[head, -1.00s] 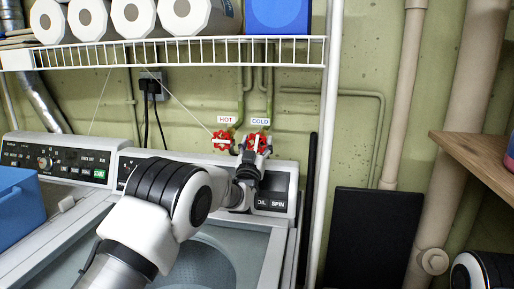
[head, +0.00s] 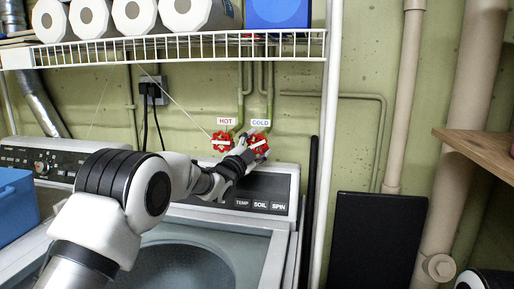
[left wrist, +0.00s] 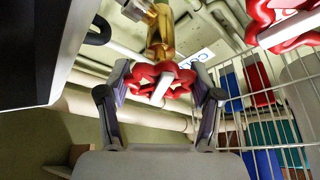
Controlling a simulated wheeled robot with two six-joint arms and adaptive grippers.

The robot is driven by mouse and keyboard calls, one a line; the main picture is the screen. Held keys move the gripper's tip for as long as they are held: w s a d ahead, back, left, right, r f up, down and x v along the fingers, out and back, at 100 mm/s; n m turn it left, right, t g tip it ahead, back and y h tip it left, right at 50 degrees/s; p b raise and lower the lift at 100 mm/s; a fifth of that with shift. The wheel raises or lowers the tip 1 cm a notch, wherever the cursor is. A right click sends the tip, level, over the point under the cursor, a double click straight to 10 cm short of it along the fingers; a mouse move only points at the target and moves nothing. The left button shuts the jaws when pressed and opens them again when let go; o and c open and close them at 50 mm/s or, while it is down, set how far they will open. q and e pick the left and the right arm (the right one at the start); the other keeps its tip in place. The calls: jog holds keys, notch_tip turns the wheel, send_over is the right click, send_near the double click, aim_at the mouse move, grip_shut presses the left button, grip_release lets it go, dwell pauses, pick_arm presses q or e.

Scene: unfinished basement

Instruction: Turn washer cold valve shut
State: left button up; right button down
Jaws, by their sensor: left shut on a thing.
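The cold valve (head: 260,146) has a red wheel handle with a white bar and sits on the wall pipe under the COLD label (head: 260,122). My left gripper (head: 248,150) reaches it from the lower left, and its fingers partly hide the wheel. In the left wrist view, the two fingers of my left gripper (left wrist: 166,88) stand on either side of the red wheel (left wrist: 175,78), which is on a brass stem, and are shut on it. The white bar slants in the head view. My right gripper is out of view.
The red hot valve (head: 222,142) is close on the left, and also shows in the left wrist view (left wrist: 285,22). The washer panel (head: 262,190) lies just below. A white wire shelf (head: 190,48) hangs above, with its post (head: 329,160) to the right.

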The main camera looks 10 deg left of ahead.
pick_arm(q)
jog(key=m+g, duration=0.1)
jog(key=m, duration=0.2)
jog(key=m+g, duration=0.1)
jog(key=m, duration=0.1)
jog(key=shift+m+h, duration=0.4)
jog(key=o, duration=1.1)
jog(key=shift+d, duration=0.1)
jog(key=shift+o, duration=0.2)
jog(key=r+v, duration=0.1)
jog(key=v, duration=1)
jog(key=shift+s+f, duration=0.35)
jog(key=shift+s, duration=0.1)
